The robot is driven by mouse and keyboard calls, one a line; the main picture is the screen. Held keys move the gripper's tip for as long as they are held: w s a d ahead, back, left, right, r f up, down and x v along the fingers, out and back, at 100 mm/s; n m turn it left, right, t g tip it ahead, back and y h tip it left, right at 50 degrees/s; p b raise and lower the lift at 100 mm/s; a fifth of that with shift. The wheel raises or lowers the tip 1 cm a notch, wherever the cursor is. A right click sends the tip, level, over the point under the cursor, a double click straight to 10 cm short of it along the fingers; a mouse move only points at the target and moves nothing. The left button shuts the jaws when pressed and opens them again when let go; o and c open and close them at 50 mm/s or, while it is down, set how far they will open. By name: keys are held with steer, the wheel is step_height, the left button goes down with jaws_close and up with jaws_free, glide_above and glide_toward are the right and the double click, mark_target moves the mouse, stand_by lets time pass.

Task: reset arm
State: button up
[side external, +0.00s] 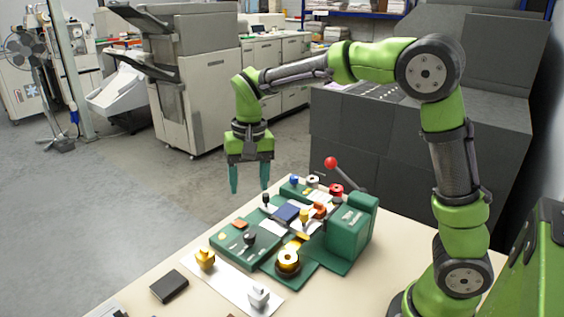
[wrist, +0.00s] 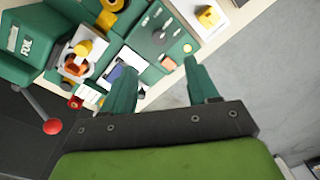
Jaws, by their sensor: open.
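My gripper (side external: 249,178) is open and empty. It hangs pointing down in the air, above and beyond the far left edge of the table in the side view. In the wrist view my gripper (wrist: 158,80) shows two green fingers spread apart with nothing between them. A green machine (side external: 349,232) with flat green plates stands on the table, below and to the right of my gripper. It also shows in the wrist view (wrist: 35,47), at the upper left.
A red-ball lever (side external: 331,163) sticks up at the machine's back. A gold piece (side external: 205,259), a silver piece (side external: 259,296) and a dark block (side external: 169,286) sit on the cream table (side external: 345,292) near the front. Grey cabinets (side external: 375,145) stand behind. Open floor lies left.

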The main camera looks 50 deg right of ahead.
steer(key=s+r+n+t+y, duration=0.1)
steer(key=s+r+n+t, duration=0.2)
steer(key=s, duration=1.5)
steer(key=r+t, duration=0.1)
steer(key=t, duration=0.2)
steer(key=shift+s+d+r+t+y, duration=0.2)
steer(key=shift+s+d+t+y, duration=0.05)
steer(key=shift+t+y, duration=0.05)
